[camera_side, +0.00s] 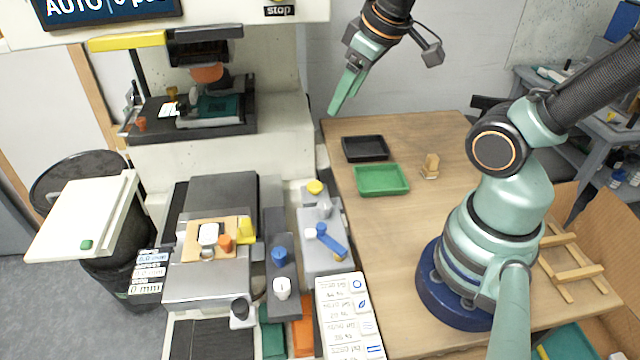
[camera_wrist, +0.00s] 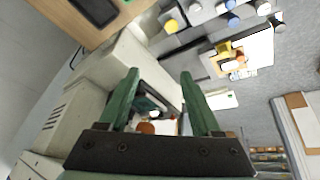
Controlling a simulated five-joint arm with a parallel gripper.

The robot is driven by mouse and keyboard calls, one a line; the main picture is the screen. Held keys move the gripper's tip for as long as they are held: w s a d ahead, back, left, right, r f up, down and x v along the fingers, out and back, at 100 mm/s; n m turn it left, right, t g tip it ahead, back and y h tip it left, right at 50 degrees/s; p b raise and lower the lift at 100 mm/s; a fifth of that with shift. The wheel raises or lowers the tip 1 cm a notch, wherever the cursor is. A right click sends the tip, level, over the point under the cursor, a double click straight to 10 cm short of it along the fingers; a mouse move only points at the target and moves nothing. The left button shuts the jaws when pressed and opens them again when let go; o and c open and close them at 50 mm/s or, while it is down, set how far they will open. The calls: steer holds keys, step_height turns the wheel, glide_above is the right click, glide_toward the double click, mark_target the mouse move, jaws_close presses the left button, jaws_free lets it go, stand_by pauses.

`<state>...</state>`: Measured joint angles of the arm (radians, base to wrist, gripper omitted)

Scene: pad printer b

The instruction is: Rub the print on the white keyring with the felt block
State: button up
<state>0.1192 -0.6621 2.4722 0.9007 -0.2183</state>
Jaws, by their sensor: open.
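My gripper (camera_side: 338,102) is high in the air above the back of the table, left of the block and far from the keyring. In the wrist view its two green fingers (camera_wrist: 160,85) are apart with nothing held between them.
An empty black tray (camera_side: 365,149) and an empty green tray (camera_side: 381,180) sit on the wooden table (camera_side: 400,240). The pad printer (camera_side: 230,150) rises at the left. Knobs and levers (camera_side: 325,240) stand beside the slide. The table's middle is clear.

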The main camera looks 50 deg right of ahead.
steer(key=s+d+f+n+g, duration=0.2)
steer(key=d, duration=0.4)
steer(key=s+d+f+n+g, duration=0.1)
steer(key=d+f+n, duration=0.15)
steer(key=d, duration=0.45)
steer(key=n+g, duration=0.2)
steer(key=n, duration=0.1)
glide_above(434, 156)
step_height(434, 156, down, 6)
steer(key=r, duration=0.1)
steer(key=shift+n+y, duration=0.25)
steer(key=shift+y, duration=0.05)
steer(key=shift+a+f, duration=0.1)
steer(key=shift+f, duration=6.1)
steer(key=shift+c, duration=0.3)
jaws_close()
